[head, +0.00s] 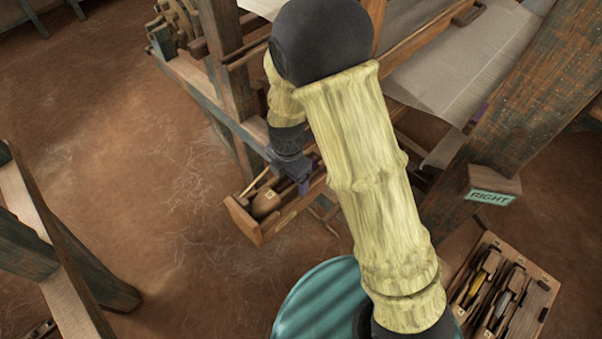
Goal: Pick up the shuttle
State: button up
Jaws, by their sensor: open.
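My gripper (303,186) is at the end of my pale yellow arm, above a narrow wooden box (249,222) on the side of the loom. It is open, with its dark fingers pointing down toward the box. A rounded tan wooden piece (265,203), which looks like the shuttle, lies in the box just left of the gripper. Nothing is visibly held. My gripper and arm hide the right part of the box, and I cannot tell whether the fingers touch anything inside it.
The loom frame (229,80) stands behind the box, with pale cloth (460,62) stretched on it. A thick post (525,115) and a block marked RIGHT (492,189) are at the right. A tray (537,305) holds several tools at lower right.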

dwell(0.4)
jog(key=c, duration=1.2)
jog(key=shift+c, duration=0.2)
jog(key=shift+r, duration=0.1)
notch_tip(320, 180, up, 10)
jog(key=b, duration=0.2)
